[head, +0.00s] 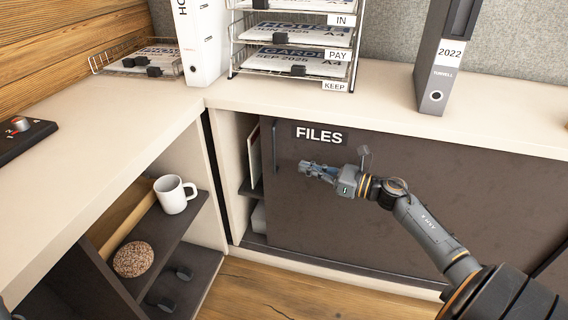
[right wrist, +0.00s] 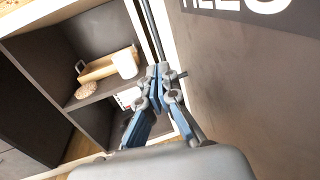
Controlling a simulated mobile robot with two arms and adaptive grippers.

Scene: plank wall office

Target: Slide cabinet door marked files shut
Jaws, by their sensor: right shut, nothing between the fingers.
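The dark sliding door (head: 400,205) with the white FILES label (head: 319,135) covers most of the cabinet front. A narrow open gap (head: 245,180) shows at its left, with a shelf and papers inside. A slim upright handle (head: 275,146) sits near the door's left edge. My right gripper (head: 303,168) is in front of the door, right of the handle and below the label. In the right wrist view its fingertips (right wrist: 160,84) are together and empty, close to the door's left edge; whether they touch the handle I cannot tell. My left gripper is out of view.
The pale countertop (head: 385,105) above holds paper trays (head: 292,65), a white binder (head: 200,40) and a grey binder (head: 443,60). Wooden floor (head: 300,300) lies below.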

